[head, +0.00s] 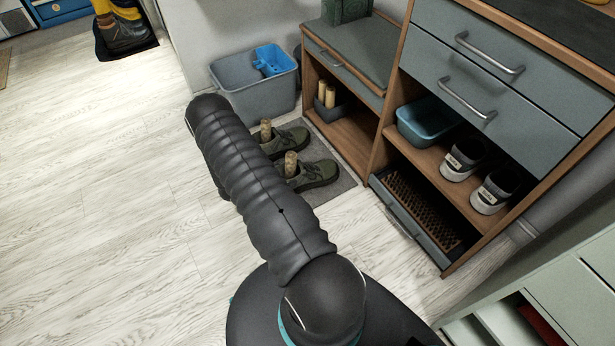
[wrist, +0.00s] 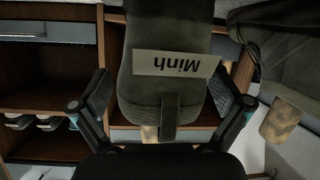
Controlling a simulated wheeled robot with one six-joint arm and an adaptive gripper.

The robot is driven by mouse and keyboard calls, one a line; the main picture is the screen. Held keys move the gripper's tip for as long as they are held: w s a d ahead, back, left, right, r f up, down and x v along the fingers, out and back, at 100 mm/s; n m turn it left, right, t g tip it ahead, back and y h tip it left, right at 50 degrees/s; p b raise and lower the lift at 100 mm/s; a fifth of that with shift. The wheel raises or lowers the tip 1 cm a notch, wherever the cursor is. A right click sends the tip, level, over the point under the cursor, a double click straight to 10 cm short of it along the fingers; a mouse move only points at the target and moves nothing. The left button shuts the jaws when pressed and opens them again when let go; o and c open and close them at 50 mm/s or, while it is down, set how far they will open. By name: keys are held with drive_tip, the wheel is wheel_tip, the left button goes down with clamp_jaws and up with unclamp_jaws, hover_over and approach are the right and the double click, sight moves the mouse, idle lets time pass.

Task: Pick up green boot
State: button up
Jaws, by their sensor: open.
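In the head view, two low green boots stand side by side on a grey mat (head: 343,186), with tan cylinders rising from them; the nearer boot (head: 318,174) is partly behind my arm, and the farther boot (head: 290,141) sits behind it. In the wrist view, one green boot (wrist: 168,85) with a label reading "Minh" upside down lies between the spread fingers of my gripper (wrist: 163,108). The fingers flank its sides; I cannot tell whether they touch it. The other green boot (wrist: 290,60) shows at the right. My gripper is hidden in the head view.
A wooden shelf unit (head: 378,150) with grey drawers stands right of the mat. It holds a teal basin (head: 425,122) and a pair of dark-and-white shoes (head: 463,158). A grey bin (head: 258,96) with a blue container stands behind the boots. Open floor lies to the left.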

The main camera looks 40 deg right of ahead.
drive_tip(key=shift+x, duration=1.2)
drive_tip(key=c, duration=1.6)
drive_tip(key=shift+r, duration=0.15)
